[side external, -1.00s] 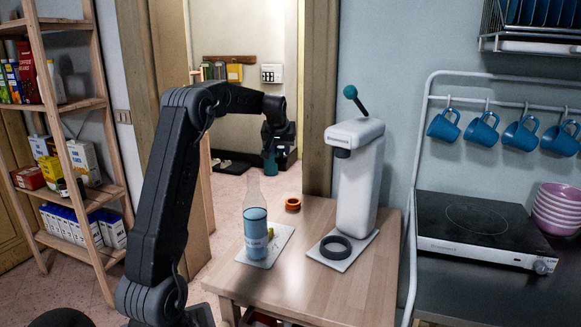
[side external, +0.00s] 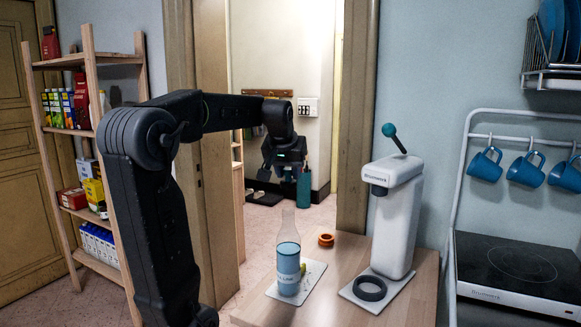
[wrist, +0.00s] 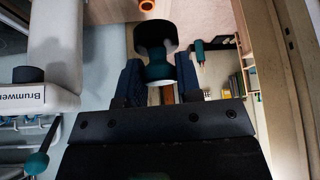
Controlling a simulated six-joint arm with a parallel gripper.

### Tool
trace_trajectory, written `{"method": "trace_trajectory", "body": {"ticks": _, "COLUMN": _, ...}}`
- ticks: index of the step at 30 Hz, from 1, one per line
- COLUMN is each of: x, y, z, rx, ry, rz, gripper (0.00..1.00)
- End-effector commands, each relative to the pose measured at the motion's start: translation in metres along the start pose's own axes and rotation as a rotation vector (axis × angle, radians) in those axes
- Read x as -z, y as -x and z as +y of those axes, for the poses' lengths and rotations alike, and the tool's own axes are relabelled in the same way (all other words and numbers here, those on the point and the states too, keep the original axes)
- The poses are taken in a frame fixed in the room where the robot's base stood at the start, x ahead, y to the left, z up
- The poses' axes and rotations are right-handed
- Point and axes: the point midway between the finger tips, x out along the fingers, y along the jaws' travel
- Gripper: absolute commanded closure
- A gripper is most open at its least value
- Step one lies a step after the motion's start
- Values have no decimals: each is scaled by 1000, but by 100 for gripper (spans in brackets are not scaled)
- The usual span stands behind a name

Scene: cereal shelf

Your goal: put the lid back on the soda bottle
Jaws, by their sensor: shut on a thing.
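The soda bottle (side external: 288,270) stands upright on a light mat on the wooden table in the side view. It has a clear tapered neck, bare at the top, and a blue lower part. My gripper (side external: 283,158) is above the bottle's height, up in the air, apart from it. In the wrist view my gripper (wrist: 158,85) is shut on a dark and teal lid (wrist: 155,38) held between the two fingers. The lid is hard to make out in the side view. The bottle cannot be made out in the wrist view.
A white soda machine (side external: 398,220) with a teal lever stands right of the bottle. A shelf (side external: 90,150) is at the left.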

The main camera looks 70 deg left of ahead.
Motion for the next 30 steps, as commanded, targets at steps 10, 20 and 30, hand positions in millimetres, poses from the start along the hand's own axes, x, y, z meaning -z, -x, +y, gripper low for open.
{"method": "trace_trajectory", "body": {"ticks": 10, "x": -16, "y": -29, "z": 1, "rx": 0, "ry": -1, "rz": -1, "gripper": 90}}
{"method": "trace_trajectory", "body": {"ticks": 20, "x": -25, "y": -44, "z": 1, "rx": 0, "ry": 0, "rz": 0, "gripper": 90}}
{"method": "trace_trajectory", "body": {"ticks": 30, "x": -25, "y": -45, "z": 1, "rx": 0, "ry": 0, "rz": 1, "gripper": 90}}
